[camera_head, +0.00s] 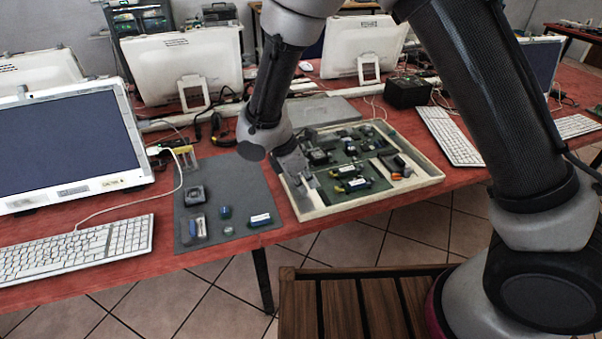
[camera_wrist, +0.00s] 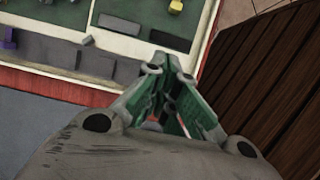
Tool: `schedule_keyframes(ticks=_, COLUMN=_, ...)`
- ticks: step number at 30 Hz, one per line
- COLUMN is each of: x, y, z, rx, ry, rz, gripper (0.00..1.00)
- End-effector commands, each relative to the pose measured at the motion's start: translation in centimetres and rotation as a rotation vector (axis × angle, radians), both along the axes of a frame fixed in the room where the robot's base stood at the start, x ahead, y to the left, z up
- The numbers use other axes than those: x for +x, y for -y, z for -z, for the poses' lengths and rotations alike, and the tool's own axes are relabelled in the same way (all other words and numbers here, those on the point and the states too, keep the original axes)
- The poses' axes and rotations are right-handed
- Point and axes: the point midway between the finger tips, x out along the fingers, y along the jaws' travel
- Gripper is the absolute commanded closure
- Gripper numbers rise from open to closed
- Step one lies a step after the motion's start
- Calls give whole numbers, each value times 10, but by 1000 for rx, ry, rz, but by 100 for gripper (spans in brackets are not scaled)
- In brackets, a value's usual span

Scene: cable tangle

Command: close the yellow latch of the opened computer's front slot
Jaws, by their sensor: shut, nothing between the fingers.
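The opened computer (camera_head: 436,178) lies on the red table as a shallow beige case with green boards and dark parts inside. Small yellow pieces (camera_head: 357,183) show near its front middle; I cannot tell which is the latch or whether it stands open. My gripper (camera_head: 307,184) is over the left part of the case in the head view, partly blending with the parts there. In the wrist view my gripper (camera_wrist: 168,62) is shut and empty, with its tips over the case's edge. A small yellow piece (camera_wrist: 176,6) shows at the top there, apart from the tips.
A grey mat (camera_head: 228,190) with several small parts lies left of the case. Monitors and a keyboard (camera_head: 80,249) stand further left. A black box (camera_head: 407,93) and another keyboard (camera_head: 449,136) are behind and right. A slatted wooden surface (camera_head: 350,310) is in front.

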Motion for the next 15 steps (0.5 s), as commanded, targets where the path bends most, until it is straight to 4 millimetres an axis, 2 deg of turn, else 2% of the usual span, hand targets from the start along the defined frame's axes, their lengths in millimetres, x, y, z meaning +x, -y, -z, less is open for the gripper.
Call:
schedule_keyframes(ticks=1, x=0, y=6, z=11, rx=-5, ry=-4, rz=2, gripper=100)
schedule_keyframes(ticks=5, x=3, y=14, z=35, rx=-2, ry=-4, rz=2, gripper=100)
schedule_keyframes(ticks=9, x=11, y=36, z=32, rx=0, ry=-1, rz=6, gripper=100)
schedule_keyframes(ticks=15, x=16, y=49, z=31, rx=1, ry=0, rz=3, gripper=100)
